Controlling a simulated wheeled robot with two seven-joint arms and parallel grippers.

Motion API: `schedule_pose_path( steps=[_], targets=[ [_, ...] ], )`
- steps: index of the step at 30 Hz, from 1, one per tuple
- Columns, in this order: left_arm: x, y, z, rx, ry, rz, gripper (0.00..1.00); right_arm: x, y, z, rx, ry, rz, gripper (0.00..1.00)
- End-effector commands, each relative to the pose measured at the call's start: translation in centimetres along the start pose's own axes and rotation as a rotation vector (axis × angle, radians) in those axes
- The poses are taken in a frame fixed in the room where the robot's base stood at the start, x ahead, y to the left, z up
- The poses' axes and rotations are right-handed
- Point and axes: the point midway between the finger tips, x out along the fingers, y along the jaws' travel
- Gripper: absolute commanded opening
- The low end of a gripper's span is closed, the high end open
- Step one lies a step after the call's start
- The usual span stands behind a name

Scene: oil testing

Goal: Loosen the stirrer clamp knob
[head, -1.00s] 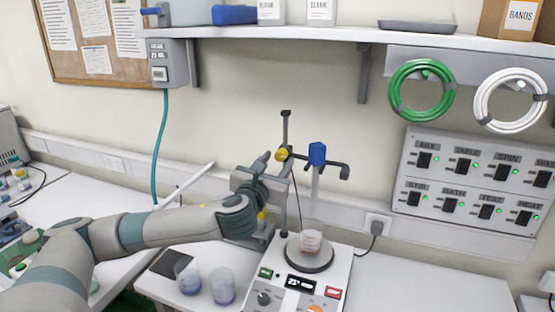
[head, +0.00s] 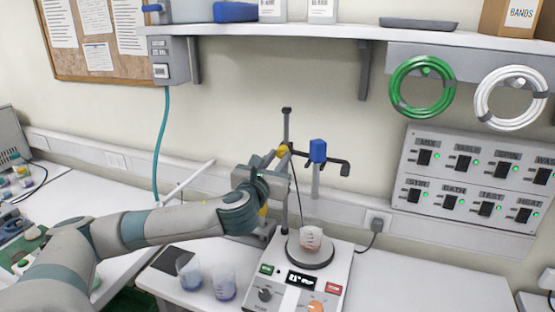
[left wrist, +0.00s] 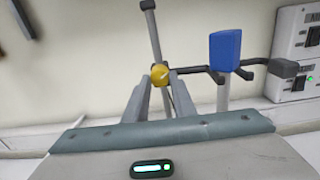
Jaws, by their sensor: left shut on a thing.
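The yellow clamp knob (head: 282,151) sits on the upright stand rod (head: 286,128), beside the dark cross arm. It also shows in the left wrist view (left wrist: 160,74). The fingers of my left gripper (head: 274,160) lie on both sides of the knob, shut on it. The stirrer has a blue head (head: 317,151) on the cross arm, right of the knob, and a grey shaft (head: 315,183) hanging below. My right gripper is out of view.
Two beakers with bluish liquid (head: 190,278) (head: 223,283) stand left of the hotplate's control box. A power cord (head: 370,243) runs to a wall socket on the right. A shelf (head: 300,33) spans above. The bench right of the hotplate is clear.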

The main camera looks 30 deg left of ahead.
Motion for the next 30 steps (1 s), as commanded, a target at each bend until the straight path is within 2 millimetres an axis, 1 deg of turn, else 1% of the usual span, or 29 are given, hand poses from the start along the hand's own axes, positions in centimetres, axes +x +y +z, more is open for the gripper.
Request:
schedule_pose_path(
  steps=[8, 24, 30],
  targets=[
    [0.01, -0.05, -0.03, -0.192, 0.008, 0.000, 0.01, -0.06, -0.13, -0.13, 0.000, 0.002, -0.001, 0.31],
    [0.00, -0.13, 0.08, -0.699, 0.024, -0.001, 0.01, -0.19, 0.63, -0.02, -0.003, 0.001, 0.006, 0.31],
    [0.01, -0.16, 0.16, -0.861, 0.028, -0.003, 0.01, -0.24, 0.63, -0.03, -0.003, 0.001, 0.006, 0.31]
  ],
)
